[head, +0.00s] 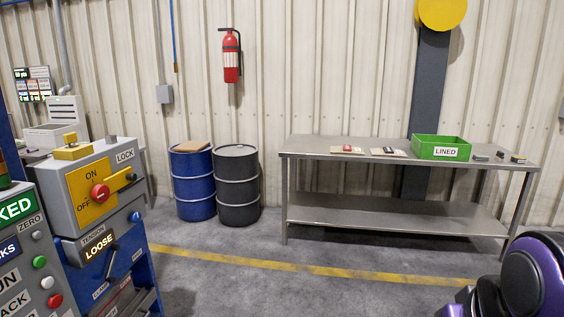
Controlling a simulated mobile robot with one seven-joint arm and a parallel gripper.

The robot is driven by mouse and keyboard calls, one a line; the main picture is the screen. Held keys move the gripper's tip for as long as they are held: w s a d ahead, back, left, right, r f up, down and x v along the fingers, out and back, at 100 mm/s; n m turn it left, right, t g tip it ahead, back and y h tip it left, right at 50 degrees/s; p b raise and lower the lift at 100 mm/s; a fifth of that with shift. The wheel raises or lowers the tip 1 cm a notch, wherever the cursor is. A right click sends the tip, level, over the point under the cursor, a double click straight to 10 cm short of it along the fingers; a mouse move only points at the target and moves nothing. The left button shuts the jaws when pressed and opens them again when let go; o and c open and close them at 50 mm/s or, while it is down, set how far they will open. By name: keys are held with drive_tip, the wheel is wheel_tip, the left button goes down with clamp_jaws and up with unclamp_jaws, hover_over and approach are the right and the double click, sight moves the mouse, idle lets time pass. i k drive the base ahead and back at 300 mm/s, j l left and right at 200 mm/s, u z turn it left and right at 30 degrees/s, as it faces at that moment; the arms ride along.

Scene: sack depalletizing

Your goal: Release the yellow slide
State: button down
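A grey control box (100,185) stands at the left on a blue frame. A yellow block with a small raised knob (72,150) sits on its top, left of the "LOCK" label; it looks like the yellow slide. A yellow ON/OFF plate (90,177) with a red knob (100,193) is on the front, and a yellow lever with a black part points right from it. Whether the slide is locked cannot be told. My gripper is not in view; only a purple and black part of my arm shows at the bottom right.
A lower panel (98,248) reads "TENSION" and "LOOSE". A button panel (30,260) fills the left edge. A blue drum (194,185) and a black drum (237,185) stand by the wall. A steel table (400,215) carries a green "LINED" bin (428,142). The middle floor is clear.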

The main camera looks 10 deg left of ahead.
sight(116, 182)
drive_tip(key=i+u, duration=0.25)
drive_tip(key=i, duration=0.3)
drive_tip(key=i+l+u, duration=0.25)
drive_tip(key=i, duration=0.25)
drive_tip(key=i+j+u, duration=0.15)
drive_tip(key=i+u, duration=0.5)
drive_tip(key=u, duration=0.25)
drive_tip(key=i+u, duration=0.35)
drive_tip(key=u, duration=0.15)
drive_tip(key=i+l+z, duration=0.4)
drive_tip(key=l, duration=0.25)
drive_tip(key=k+j+u, duration=0.4)
drive_tip(key=j, duration=0.2)
